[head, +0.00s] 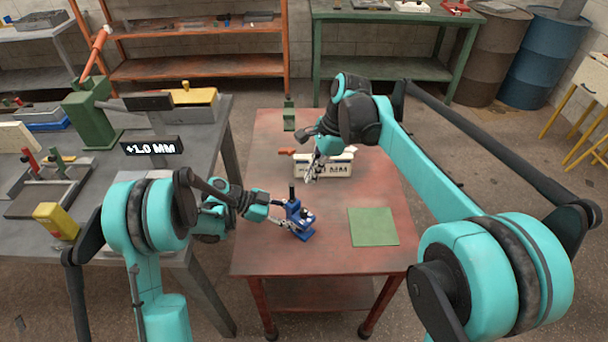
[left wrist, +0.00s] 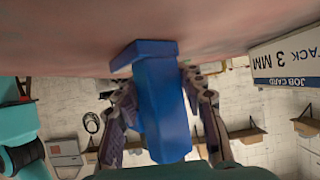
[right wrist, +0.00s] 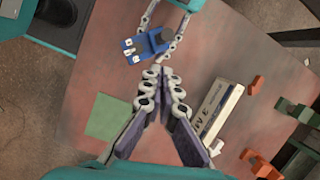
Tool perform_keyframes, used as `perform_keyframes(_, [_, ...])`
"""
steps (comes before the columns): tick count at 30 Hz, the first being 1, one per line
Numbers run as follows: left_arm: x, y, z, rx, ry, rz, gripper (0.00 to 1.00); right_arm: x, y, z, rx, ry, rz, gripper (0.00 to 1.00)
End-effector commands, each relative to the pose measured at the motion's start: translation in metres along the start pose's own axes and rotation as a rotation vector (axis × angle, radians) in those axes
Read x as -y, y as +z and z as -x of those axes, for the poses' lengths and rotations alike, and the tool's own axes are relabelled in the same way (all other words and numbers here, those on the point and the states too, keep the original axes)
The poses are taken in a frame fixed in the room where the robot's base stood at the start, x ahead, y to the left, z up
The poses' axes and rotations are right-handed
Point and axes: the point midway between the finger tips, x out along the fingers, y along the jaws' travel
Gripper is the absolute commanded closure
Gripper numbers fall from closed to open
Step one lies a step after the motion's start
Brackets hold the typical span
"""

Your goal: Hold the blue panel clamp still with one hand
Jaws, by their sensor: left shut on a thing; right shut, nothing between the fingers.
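The blue panel clamp (head: 298,222) stands on the red-brown table (head: 262,255), with a dark upright handle on top. My left gripper (head: 283,223) is shut on it from the left. In the left wrist view the clamp's blue body (left wrist: 160,105) sits between the two fingers. The right wrist view shows the clamp (right wrist: 147,46) with the left fingers at its sides. My right gripper (head: 313,175) is shut and empty above the table, behind the clamp in the head view. Its fingertips meet in the right wrist view (right wrist: 161,75), apart from the clamp.
A white job card block (head: 338,168) reading "STACK 3 MM" stands behind the clamp. A green pad (head: 373,227) lies to its right. Orange pieces (right wrist: 256,84) lie near the card. A sign (head: 152,146) on the left bench reads "+1.0 MM". The table's front is clear.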

Motion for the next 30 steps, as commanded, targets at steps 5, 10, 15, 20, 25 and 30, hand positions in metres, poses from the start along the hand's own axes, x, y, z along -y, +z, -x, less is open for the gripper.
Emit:
perform_keyframes(5, [0.0, 0.0, 0.0, -0.001, 0.0, 0.0, 0.78, 0.002, -0.015, 0.03, 0.0, 0.001, -0.001, 1.0])
perform_keyframes(10, [0.0, 0.0, 0.0, -0.001, 0.0, 0.0, 0.78, 0.005, -0.013, 0.068, 0.0, 0.001, -0.001, 1.0])
perform_keyframes(15, [0.0, 0.0, 0.0, -0.001, 0.0, 0.0, 0.78, 0.006, -0.012, 0.093, 0.0, 0.0, -0.001, 1.0])
perform_keyframes(20, [0.0, 0.0, 0.0, -0.001, 0.0, 0.0, 0.78, 0.007, -0.012, 0.103, 0.0, 0.0, 0.0, 1.0])
perform_keyframes(25, [0.0, 0.0, 0.0, -0.001, 0.0, 0.0, 0.78, 0.007, -0.011, 0.105, 0.0, 0.001, 0.0, 1.0])
perform_keyframes(30, [0.0, 0.0, 0.0, -0.001, 0.0, 0.0, 0.78, 0.007, -0.011, 0.104, 0.0, 0.001, 0.0, 1.0])
